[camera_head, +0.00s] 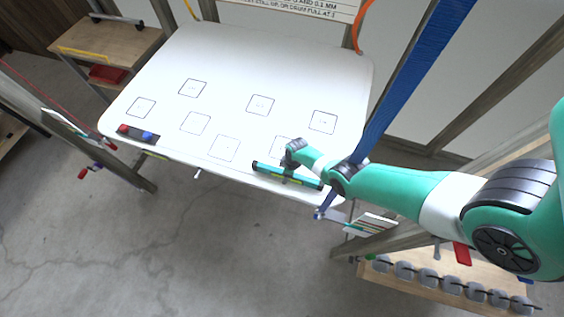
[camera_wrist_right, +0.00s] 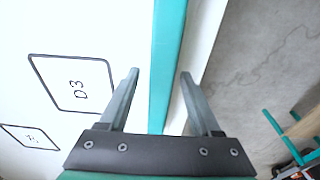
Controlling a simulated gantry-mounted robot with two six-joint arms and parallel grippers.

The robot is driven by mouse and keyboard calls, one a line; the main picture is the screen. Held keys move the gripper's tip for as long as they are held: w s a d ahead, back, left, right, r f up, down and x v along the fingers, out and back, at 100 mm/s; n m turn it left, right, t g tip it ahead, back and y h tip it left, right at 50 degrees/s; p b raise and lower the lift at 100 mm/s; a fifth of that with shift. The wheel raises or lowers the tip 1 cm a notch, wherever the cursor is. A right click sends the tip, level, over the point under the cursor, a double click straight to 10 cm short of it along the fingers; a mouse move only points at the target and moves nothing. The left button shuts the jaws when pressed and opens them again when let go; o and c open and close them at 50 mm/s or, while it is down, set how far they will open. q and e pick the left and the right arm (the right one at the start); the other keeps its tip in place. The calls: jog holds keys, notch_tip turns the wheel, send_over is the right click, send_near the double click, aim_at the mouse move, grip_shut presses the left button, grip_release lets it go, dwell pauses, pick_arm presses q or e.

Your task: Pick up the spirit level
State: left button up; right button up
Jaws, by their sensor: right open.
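The spirit level (camera_head: 308,183) is a slim teal bar with dark ends, lying along the front right edge of the white board. My right gripper (camera_head: 289,172) is over its middle and hides part of it. In the right wrist view the right gripper (camera_wrist_right: 160,73) is open, with one finger on each side of the teal level (camera_wrist_right: 167,60). A gap shows between the level and each finger. My left gripper is not in view.
The white board (camera_head: 240,65) carries several printed squares. A blue strap (camera_head: 410,75) hangs close to my right arm. A shelf (camera_head: 440,280) with several grey items stands at lower right.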

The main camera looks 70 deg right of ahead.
grip_shut()
dwell(0.5)
